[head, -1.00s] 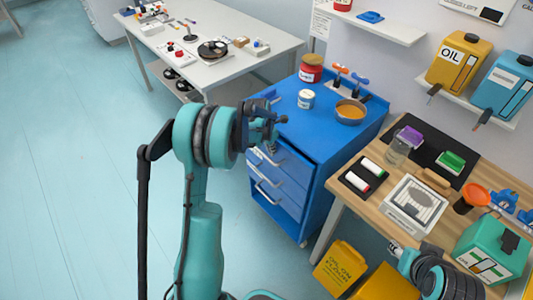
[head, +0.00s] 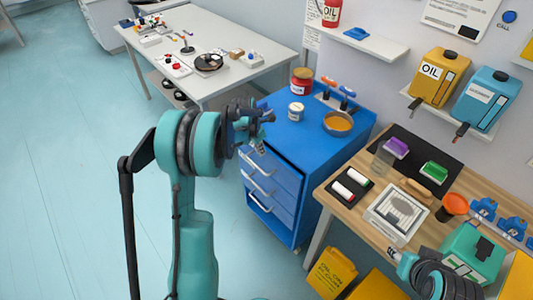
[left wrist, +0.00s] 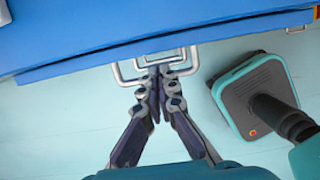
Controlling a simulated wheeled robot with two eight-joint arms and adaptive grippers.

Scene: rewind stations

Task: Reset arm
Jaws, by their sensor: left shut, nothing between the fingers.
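My left gripper (head: 268,132) is at the front of the blue drawer cabinet (head: 300,150), near its top edge. In the left wrist view its dark fingers (left wrist: 160,72) are shut with the tips together and nothing between them. The tips lie over the metal drawer handles (left wrist: 128,72) in the picture; I cannot tell whether they touch. My right arm shows at the lower right of the head view, in front of the wooden bench; the state of its gripper cannot be made out.
A red jar (head: 301,80), a white tub (head: 296,111) and an orange-filled pan (head: 338,123) stand on the cabinet. The wooden bench (head: 335,191) with trays is to the right, a white table (head: 236,36) behind. Yellow bins (head: 331,272) stand below the bench. Floor on the left is clear.

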